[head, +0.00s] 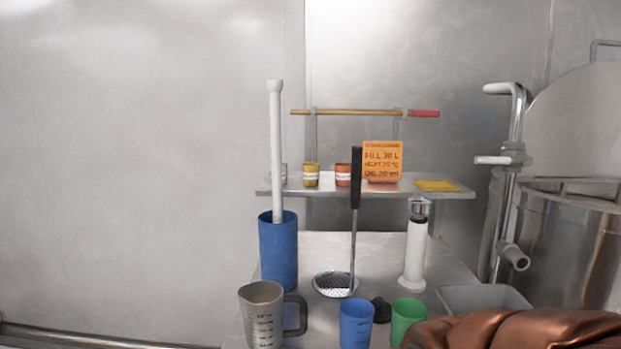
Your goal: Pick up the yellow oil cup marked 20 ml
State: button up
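The yellow oil cup (311,169) stands upright on the metal shelf (450,192), near the shelf's left end. It has a white label band whose print is too small to read. An orange-red cup (343,168) with a similar white band stands to its right, a short gap away. Nothing touches the yellow cup. A copper-coloured part at the lower right looks like a link of my arm. My gripper's fingers do not show.
A tall white-handled tool stands in a blue cylinder (278,255) left of the shelf front. A black-handled skimmer (356,180) rises before the shelf. A measuring jug (258,315), blue cup (356,325) and green cup (407,318) stand in front. A steel vessel (570,250) is right.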

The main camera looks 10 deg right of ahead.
aim_at(310, 169)
jog(key=k, duration=0.5)
jog(key=u, duration=1.65)
jog(key=i, duration=0.9)
jog(key=z, duration=2.15)
